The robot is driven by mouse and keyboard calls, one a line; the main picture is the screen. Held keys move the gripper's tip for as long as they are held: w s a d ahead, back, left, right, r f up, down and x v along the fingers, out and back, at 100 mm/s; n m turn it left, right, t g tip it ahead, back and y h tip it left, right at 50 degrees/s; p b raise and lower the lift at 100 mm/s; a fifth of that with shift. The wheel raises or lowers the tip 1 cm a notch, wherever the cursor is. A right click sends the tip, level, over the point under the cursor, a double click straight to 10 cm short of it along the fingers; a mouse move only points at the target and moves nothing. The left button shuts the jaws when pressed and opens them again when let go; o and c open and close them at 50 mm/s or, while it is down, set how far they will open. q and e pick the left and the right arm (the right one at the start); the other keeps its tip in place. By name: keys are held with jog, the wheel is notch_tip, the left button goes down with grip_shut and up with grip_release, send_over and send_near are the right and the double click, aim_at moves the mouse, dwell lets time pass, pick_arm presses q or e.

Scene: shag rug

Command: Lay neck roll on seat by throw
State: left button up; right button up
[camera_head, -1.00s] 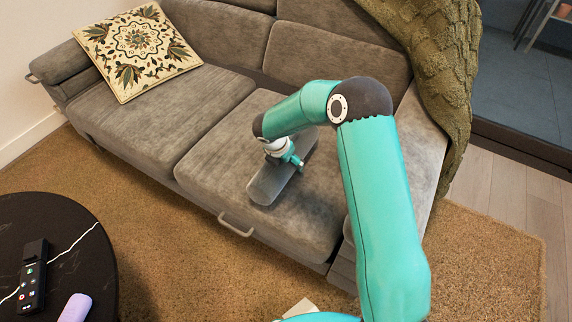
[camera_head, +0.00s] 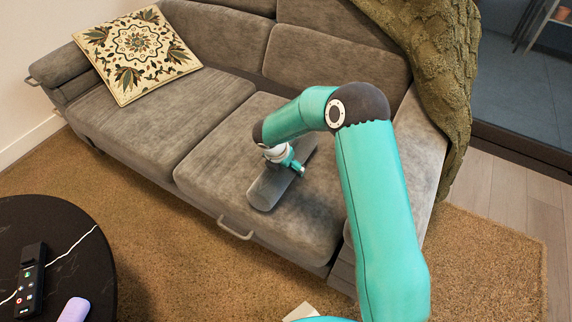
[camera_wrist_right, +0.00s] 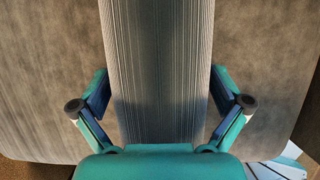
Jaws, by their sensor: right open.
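The neck roll (camera_head: 270,187) is a grey ribbed cylinder lying on the sofa's right seat cushion (camera_head: 215,188), near its front edge. In the right wrist view the roll (camera_wrist_right: 158,65) runs up the middle of the picture. My right gripper (camera_head: 287,160) is over the roll. Its open fingers (camera_wrist_right: 160,100) stand on either side of the roll, close to its sides. I cannot tell whether they touch it. The olive knitted throw (camera_head: 440,75) hangs over the sofa's right arm and back. My left gripper is out of view.
A patterned cushion (camera_head: 137,52) leans at the sofa's left end. A dark round table (camera_head: 75,225) at lower left holds a remote (camera_head: 31,280) and a lilac object (camera_head: 74,310). The left seat (camera_head: 150,115) is clear.

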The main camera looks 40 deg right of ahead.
jog(key=p+v, duration=0.3)
jog(key=v, duration=0.9)
jog(key=shift+a, duration=0.1)
